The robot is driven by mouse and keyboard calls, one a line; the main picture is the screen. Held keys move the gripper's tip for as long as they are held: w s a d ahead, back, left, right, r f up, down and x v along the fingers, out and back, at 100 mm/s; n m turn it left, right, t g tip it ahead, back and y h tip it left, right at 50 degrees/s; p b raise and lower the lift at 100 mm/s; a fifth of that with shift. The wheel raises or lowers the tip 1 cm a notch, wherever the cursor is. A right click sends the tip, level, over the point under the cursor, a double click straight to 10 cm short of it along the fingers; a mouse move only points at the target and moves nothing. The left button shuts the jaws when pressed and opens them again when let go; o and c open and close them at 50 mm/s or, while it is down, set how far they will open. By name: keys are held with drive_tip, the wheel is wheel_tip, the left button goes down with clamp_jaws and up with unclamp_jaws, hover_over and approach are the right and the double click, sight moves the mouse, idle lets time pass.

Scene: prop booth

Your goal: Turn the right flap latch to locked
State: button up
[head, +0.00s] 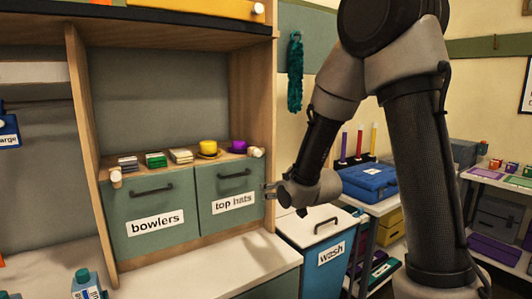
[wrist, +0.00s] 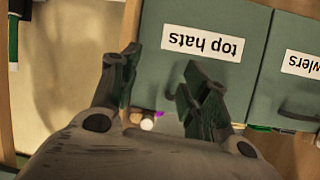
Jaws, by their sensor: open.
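The right flap (head: 225,211) is green, labelled "top hats", and looks closed. It also shows upside down in the wrist view (wrist: 250,20). Its dark bar handle (head: 234,174) is near its top edge. A pale round knob (head: 256,152), apparently the right flap latch, sits at the flap's upper right corner. A pale knob, likely the same one, shows between the finger bases in the wrist view (wrist: 147,123). My gripper (head: 268,191) is open and empty, just right of the flap and below the knob. Its fingers (wrist: 162,75) hide part of the flap. I cannot tell the latch's setting.
The left flap (head: 148,222), labelled "bowlers", has its own pale knob (head: 115,177). Small hats and stacked items line the shelf above. The wooden side post (head: 262,90) stands close to my gripper. A "wash" bin (head: 318,245) and a blue case (head: 368,183) are at right.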

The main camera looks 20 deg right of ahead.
sight(259, 154)
drive_tip(key=w+r+t+y, duration=0.1)
drive_tip(key=w+r+t, duration=0.3)
drive_tip(key=r, duration=0.6)
drive_tip(key=shift+t, duration=0.3)
drive_tip(key=x, duration=0.6)
drive_tip(key=shift+w+a, duration=0.15)
drive_tip(key=shift+a, duration=0.25)
drive_tip(key=shift+c, duration=0.3)
clamp_jaws()
